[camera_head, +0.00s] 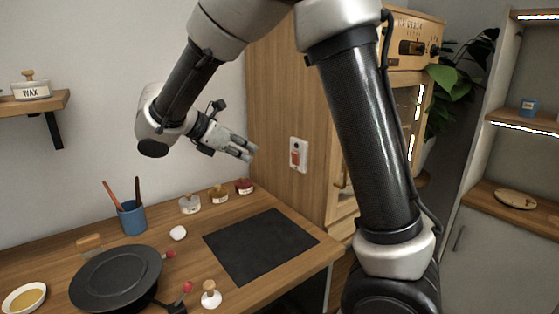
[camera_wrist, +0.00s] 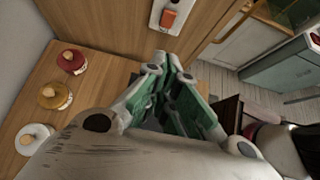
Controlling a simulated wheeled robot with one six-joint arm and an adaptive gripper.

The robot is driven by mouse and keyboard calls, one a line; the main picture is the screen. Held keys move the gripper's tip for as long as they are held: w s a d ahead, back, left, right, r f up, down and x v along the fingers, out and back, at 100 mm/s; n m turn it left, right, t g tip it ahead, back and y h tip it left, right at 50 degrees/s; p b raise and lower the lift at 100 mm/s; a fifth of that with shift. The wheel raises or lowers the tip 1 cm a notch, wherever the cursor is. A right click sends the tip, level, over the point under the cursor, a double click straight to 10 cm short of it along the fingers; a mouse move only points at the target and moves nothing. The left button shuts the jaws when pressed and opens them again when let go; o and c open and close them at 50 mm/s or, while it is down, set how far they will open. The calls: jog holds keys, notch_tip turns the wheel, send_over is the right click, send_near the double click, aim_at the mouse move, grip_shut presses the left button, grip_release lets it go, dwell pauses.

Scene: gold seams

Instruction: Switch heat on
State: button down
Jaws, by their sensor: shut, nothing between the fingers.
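A white wall plate with a red rocker switch (camera_head: 295,154) is fixed to the side of the tall wooden cabinet. It also shows at the top of the wrist view (camera_wrist: 170,14). I cannot read any label on it or tell its position. My gripper (camera_head: 248,153) is shut and empty, in the air above the back of the workbench, left of the switch plate and apart from it. In the wrist view its green-padded fingers (camera_wrist: 174,68) point toward the cabinet, just below the plate.
The wooden bench holds a black round pan (camera_head: 118,278), red-tipped handles, a dark mat (camera_head: 260,244), a blue cup with tools (camera_head: 132,218), several small jars and a dish (camera_head: 24,298). The cabinet side (camera_head: 280,100) bounds the bench. A shelf holds a wax jar (camera_head: 31,90).

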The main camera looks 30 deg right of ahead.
send_near(295, 164)
notch_tip(295, 164, down, 3)
jog(key=d, duration=0.1)
jog(key=w+d, duration=0.1)
jog(key=d, duration=0.1)
jog(key=shift+d+f, duration=0.15)
jog(key=shift+d, duration=0.15)
dwell(0.3)
jog(key=shift+d+r+y, duration=0.35)
jog(key=shift+d+y, duration=0.15)
jog(key=shift+y, duration=0.1)
jog(key=shift+a+f, duration=0.15)
